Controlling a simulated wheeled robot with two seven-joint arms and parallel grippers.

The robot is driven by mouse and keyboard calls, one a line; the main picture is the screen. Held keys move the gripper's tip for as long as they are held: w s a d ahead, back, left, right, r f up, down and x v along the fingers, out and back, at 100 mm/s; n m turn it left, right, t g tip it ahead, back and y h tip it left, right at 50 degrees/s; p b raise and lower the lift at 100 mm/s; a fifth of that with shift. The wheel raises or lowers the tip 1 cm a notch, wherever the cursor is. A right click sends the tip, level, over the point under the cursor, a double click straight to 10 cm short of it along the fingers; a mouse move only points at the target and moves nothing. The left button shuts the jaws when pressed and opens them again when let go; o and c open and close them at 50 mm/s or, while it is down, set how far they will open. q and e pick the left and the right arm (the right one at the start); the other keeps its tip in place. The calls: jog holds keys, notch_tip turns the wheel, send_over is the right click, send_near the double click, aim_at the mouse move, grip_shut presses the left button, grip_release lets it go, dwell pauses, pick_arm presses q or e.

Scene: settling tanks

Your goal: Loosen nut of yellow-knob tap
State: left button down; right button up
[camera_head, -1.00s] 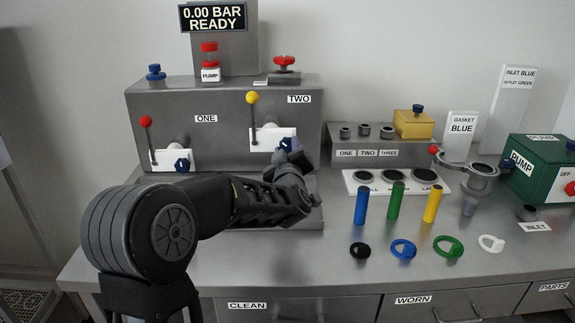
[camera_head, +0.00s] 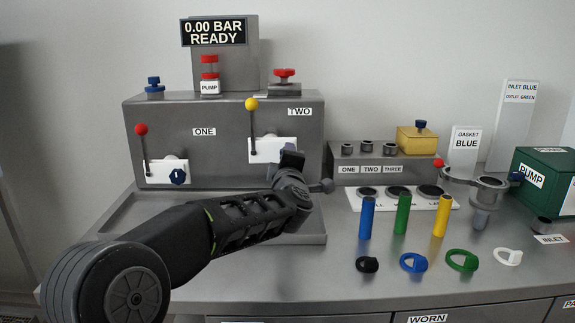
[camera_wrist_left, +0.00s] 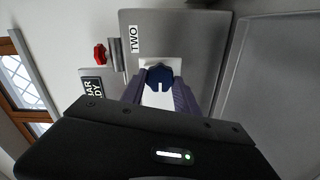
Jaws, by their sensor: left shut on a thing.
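The yellow-knob tap (camera_head: 251,104) is on the grey panel beside the label TWO, with its lever upright. Its white plate (camera_head: 266,150) shows behind my left gripper (camera_head: 291,160). The tap's nut is hidden by the gripper in the head view. In the left wrist view the dark blue nut (camera_wrist_left: 159,74) sits between the two fingers of my left gripper (camera_wrist_left: 160,86), which are shut on it, in front of the white plate. My right gripper is not in view.
A steel tray (camera_head: 120,225) lies under the panel. Blue, green and yellow cylinders and several rings stand or lie on the bench at right.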

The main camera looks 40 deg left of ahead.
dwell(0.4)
pick_arm(q)
jog(key=c, duration=0.9)
grip_release()
jog(key=v, duration=0.7)
jog(key=shift+s+d, duration=0.25)
jog(key=shift+s, duration=0.05)
